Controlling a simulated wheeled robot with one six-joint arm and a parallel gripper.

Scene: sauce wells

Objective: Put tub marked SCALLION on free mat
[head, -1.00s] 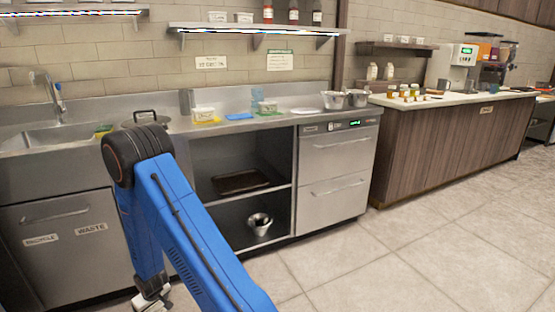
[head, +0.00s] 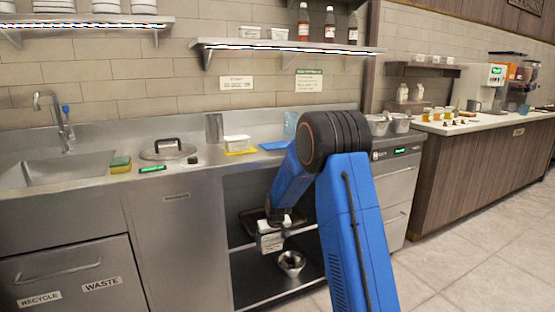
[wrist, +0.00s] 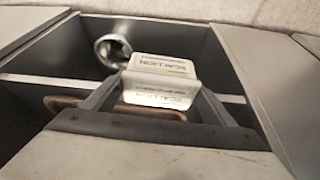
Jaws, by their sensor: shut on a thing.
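My gripper (head: 277,222) is shut on a white tub (head: 270,243), held in front of the open shelves below the counter. In the wrist view the tub (wrist: 163,66) lies between the two fingers and its label reads SCALLION. A blue mat (head: 274,146) on the counter shows nothing on it in its visible part; my arm is close to its right side. To its left, a yellow mat (head: 243,153) bears another white tub (head: 237,141), whose label is too small to read.
The open cabinet holds a dark tray (wrist: 120,108) and a metal pot (head: 291,262). Left on the counter are a lidded pan (head: 167,150), a sponge (head: 120,164) and the sink (head: 45,172). Metal pots (head: 400,122) stand right of my arm. A wall shelf (head: 285,45) overhangs the counter.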

